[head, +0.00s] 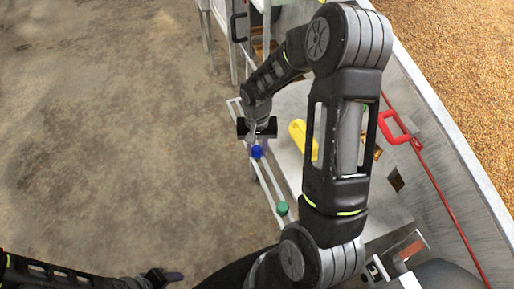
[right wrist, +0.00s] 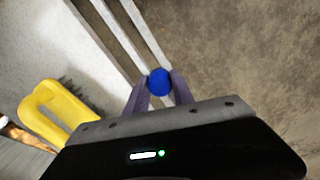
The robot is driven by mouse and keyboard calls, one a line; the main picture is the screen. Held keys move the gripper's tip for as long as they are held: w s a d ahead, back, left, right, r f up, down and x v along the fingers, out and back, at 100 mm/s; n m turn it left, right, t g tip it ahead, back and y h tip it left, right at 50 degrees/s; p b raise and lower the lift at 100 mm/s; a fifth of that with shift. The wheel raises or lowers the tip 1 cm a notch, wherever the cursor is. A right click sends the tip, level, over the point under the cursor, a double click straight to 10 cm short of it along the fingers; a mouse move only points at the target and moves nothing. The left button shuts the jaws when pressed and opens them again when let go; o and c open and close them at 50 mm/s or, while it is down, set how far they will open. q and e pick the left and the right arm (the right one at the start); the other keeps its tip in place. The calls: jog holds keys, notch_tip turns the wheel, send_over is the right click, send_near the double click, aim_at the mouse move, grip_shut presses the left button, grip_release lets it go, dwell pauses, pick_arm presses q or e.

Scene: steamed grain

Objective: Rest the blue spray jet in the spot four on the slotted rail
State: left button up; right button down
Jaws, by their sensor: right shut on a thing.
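The blue spray jet (head: 257,152) is a small round blue piece at the slotted rail in the head view. It also shows in the right wrist view (right wrist: 159,82), between my finger tips. My right gripper (right wrist: 158,92) is shut on it. The slotted rail (head: 266,178) is a pair of pale parallel bars along the table's left edge; its bars also show in the right wrist view (right wrist: 118,48). I cannot tell whether the jet is seated in a slot. My left gripper (head: 165,276) is at the bottom left, away from the rail; its jaws are unclear.
A green piece (head: 282,208) sits on the rail nearer to me. A yellow object (head: 298,138) lies on the metal table right of the rail. A red handle (head: 393,127) is by the grain bin wall. The floor at left is clear.

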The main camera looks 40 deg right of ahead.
jog(key=c, duration=1)
grip_release()
notch_tip(320, 180, up, 8)
jog(key=shift+f+p, duration=0.1)
jog(key=shift+p, duration=0.3)
dwell(0.5)
